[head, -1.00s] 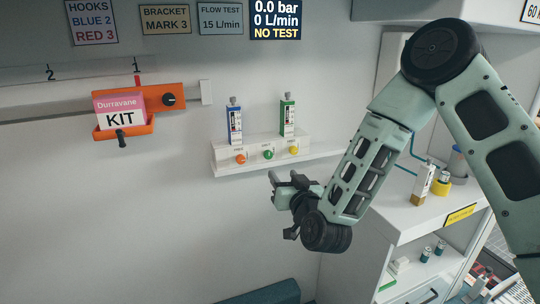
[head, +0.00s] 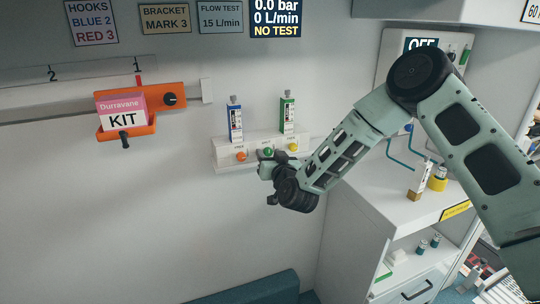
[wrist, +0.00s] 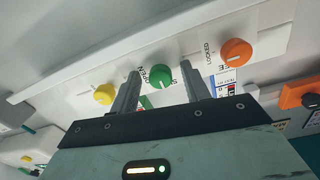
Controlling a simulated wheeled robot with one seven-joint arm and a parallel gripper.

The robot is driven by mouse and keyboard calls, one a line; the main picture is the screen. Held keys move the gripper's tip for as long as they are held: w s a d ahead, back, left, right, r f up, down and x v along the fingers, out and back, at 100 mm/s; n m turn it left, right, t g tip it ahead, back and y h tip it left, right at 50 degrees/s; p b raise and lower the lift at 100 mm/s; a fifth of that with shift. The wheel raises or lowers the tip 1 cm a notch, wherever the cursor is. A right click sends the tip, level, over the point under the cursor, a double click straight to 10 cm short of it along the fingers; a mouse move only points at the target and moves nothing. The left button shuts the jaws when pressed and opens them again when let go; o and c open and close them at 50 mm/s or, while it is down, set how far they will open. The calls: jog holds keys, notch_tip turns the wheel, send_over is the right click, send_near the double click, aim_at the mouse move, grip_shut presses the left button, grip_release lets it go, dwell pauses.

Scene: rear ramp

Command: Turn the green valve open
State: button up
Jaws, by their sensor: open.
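The green valve (head: 268,152) is a small round knob on the white wall panel, in the middle between an orange and a yellow knob. In the wrist view the green knob (wrist: 160,77) shows between my two fingers, with "OPEN" printed beside it. My gripper (head: 264,164) is open and empty in front of the panel, just below the green knob in the head view. In the wrist view my gripper's fingers (wrist: 160,72) point at the panel, one on each side of the green knob. Whether they touch it or reach around it I cannot tell.
The orange knob (wrist: 235,52) and yellow knob (wrist: 104,94) flank the green one closely. Blue (head: 235,122) and green (head: 288,112) upright units stand above the panel. An orange KIT holder (head: 140,115) hangs at left. A white cabinet (head: 375,205) stands at right.

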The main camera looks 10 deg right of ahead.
jog(key=c, duration=1)
jog(key=shift+m+b, duration=0.3)
jog(key=shift+b, duration=0.05)
jog(key=m+b, duration=0.3)
jog(key=shift+f+m+b, duration=0.2)
jog(key=shift+m+b, duration=0.1)
jog(key=m+b, duration=0.4)
jog(key=m, duration=0.1)
jog(key=m+b, duration=0.4)
jog(key=m, duration=0.1)
jog(key=shift+r+g, duration=0.1)
jog(key=shift+g, duration=0.2)
jog(key=shift+r+m+y+b, duration=0.15)
jog(key=shift+m+y+b, duration=0.15)
jog(key=shift+m+b, duration=1.05)
jog(key=shift+m, duration=0.35)
